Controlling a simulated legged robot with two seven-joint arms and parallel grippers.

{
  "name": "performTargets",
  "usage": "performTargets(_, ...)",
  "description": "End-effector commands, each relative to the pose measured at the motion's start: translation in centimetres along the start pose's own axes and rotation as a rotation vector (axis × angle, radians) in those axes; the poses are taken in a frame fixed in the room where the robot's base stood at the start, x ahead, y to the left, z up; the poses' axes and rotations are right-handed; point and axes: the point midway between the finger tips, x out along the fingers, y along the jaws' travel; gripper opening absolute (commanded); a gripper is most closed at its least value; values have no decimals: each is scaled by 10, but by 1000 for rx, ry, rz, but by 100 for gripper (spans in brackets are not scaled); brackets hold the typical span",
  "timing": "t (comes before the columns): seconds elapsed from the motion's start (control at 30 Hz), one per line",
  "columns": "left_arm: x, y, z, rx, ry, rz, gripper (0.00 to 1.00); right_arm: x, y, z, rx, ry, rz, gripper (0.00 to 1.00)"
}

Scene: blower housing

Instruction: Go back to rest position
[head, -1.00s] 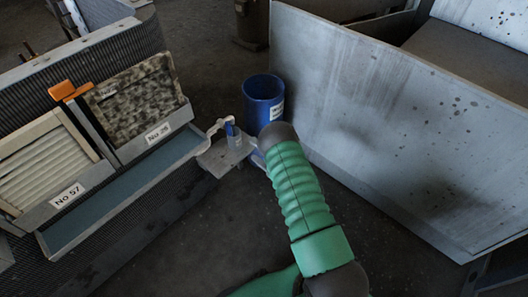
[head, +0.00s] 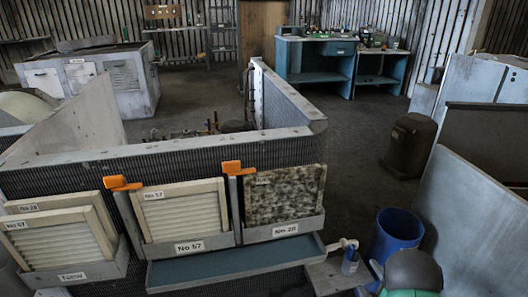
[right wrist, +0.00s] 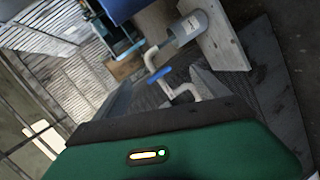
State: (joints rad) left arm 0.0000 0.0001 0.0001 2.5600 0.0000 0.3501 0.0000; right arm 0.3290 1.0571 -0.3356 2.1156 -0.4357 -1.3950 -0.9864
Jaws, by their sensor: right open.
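My right arm shows at the bottom right of the head view as a dark rounded joint (head: 413,268) above a green part. The fingertips of my right gripper are hard to make out there. In the right wrist view a green housing (right wrist: 160,155) with a small lit strip fills the bottom, and nothing is seen held. A white pipe (right wrist: 152,58) with a blue handle (right wrist: 160,74) is beyond it. The pipe stands on a grey plate beside the panel rack in the head view. My left gripper is in neither view.
A blue bin (head: 395,235) stands just behind my right arm. A large grey panel (head: 470,225) rises at the right. Framed filters, such as No 57 (head: 182,212) and No 28 (head: 285,197), sit on the rack at left. Open floor (head: 360,150) lies beyond, with blue benches farther back.

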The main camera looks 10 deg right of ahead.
Motion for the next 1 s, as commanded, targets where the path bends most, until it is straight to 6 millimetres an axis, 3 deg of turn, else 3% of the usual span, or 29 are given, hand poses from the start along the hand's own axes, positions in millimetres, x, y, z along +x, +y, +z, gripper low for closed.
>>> performTargets(0.03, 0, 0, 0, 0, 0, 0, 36, 3, 13, -20, 110, -53, -52, 84)
performTargets(0.17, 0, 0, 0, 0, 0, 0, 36, -21, 11, -69, 451, -243, -246, 84)
performTargets(0.4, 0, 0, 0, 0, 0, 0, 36, -128, -24, -152, 866, -556, -542, 84)
performTargets(0.63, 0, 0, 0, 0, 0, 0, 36, -233, -49, -196, 1036, -810, -717, 84)
performTargets(0.7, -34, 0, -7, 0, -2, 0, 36, -248, -20, -206, 1044, -832, -725, 84)
performTargets(0.87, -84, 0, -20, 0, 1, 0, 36, -262, 27, -220, 1042, -832, -725, 84)
performTargets(1.0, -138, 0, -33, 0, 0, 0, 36, -278, 78, -236, 1041, -830, -724, 84)
